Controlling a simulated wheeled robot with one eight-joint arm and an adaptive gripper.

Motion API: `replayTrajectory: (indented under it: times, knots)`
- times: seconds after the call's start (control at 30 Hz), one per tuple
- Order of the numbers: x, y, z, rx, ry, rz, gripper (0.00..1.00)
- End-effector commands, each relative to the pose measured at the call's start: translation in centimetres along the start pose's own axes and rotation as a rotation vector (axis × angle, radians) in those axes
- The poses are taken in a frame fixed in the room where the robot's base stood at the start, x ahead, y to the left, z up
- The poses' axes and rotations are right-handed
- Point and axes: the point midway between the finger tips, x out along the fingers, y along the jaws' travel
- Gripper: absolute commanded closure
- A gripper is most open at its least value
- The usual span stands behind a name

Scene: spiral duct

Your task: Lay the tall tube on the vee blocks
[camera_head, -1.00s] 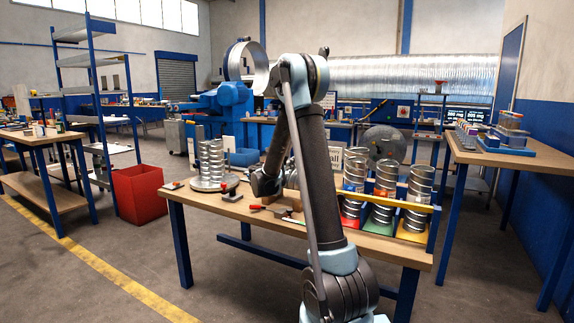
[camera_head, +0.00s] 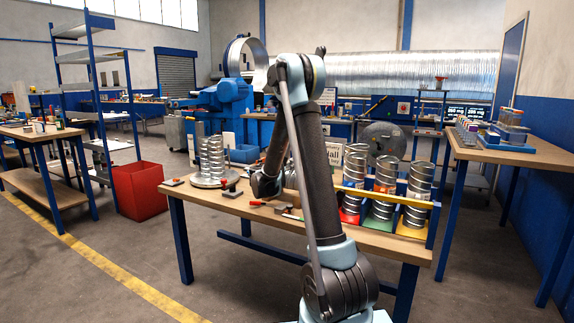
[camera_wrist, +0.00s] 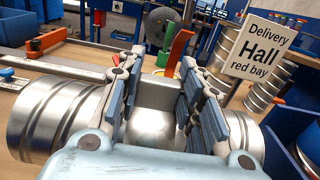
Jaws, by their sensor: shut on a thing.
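In the wrist view a shiny ribbed metal tube (camera_wrist: 66,108) lies across the picture, its ends showing on both sides of my gripper (camera_wrist: 158,68). The gripper's two padded fingers are shut on its middle, and bare metal shows between them. The tube's axis runs sideways, not upright. In the head view my own arm hides the gripper and most of what it holds. I cannot make out the vee blocks clearly, nor tell whether the tube touches any support.
A rack of metal tubes (camera_head: 384,172) with red, green and yellow bases stands at the bench's right. A ribbed tube (camera_head: 213,157) stands on a round plate at its left. A "Delivery Hall red bay" sign (camera_wrist: 262,48) and red-handled tools (camera_head: 283,207) are near the gripper.

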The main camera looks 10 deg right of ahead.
Motion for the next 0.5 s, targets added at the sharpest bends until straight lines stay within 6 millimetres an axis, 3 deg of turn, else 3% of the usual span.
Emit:
replayTrajectory:
  times: [0.5]
  knots:
    - [0.0, 0.0, -1.01, 0.0, 0.0, 0.0, 1.0]
